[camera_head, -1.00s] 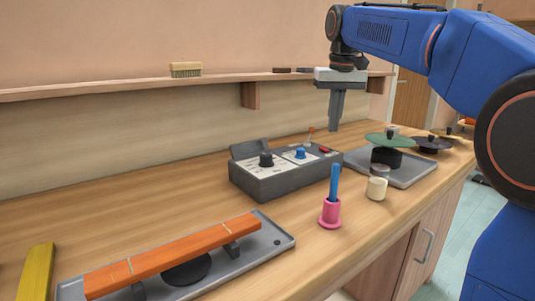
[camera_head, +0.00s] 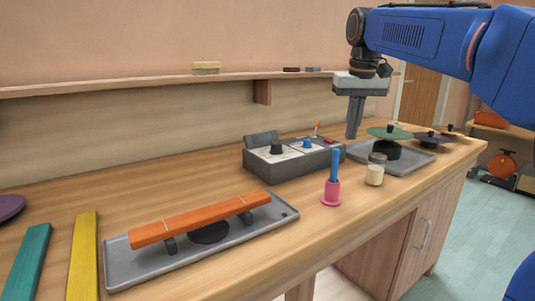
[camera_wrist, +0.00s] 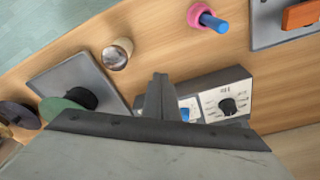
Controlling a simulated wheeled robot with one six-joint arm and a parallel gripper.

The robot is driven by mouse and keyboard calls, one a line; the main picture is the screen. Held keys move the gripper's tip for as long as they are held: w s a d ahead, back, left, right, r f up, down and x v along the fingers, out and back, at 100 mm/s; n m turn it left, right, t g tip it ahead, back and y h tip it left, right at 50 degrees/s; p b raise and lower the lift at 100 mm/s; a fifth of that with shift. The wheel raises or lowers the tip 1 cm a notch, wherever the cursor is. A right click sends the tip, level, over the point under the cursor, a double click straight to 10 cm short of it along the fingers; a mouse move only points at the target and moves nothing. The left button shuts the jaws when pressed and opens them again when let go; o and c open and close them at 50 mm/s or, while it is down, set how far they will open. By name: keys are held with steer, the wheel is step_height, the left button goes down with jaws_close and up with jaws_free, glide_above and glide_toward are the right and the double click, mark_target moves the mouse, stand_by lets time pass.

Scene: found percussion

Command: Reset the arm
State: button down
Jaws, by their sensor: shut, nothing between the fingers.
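My gripper (camera_head: 354,134) hangs pointing down from my blue arm, above the back right of the workbench. Its two fingers are together with nothing between them. In the wrist view the shut fingers (camera_wrist: 159,95) show over the grey control box (camera_wrist: 228,95). In the head view the fingers appear in front of the wall, just behind and right of the control box (camera_head: 292,160). They look apart from everything on the bench.
A grey tray with a green disc (camera_head: 389,133) stands right of the box. A jar (camera_head: 375,174) and a pink cup (camera_head: 331,193) with a blue stick stand near the front edge. An orange bar (camera_head: 200,219) rests on a long tray (camera_head: 125,274). A shelf (camera_head: 130,84) runs along the wall.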

steer(key=s+d+f+t, duration=0.1)
steer(key=s+d+f, duration=0.2)
steer(key=s+f, duration=1.1)
steer(key=s+d+f+t, duration=0.1)
steer(key=s+d+f, duration=0.2)
steer(key=s+f, duration=1.2)
steer(key=s, duration=0.3)
steer(key=shift+f+m+t, duration=0.15)
steer(key=shift+m+t, duration=0.15)
steer(key=shift+t, duration=0.1)
steer(key=c, duration=2.5)
jaws_free()
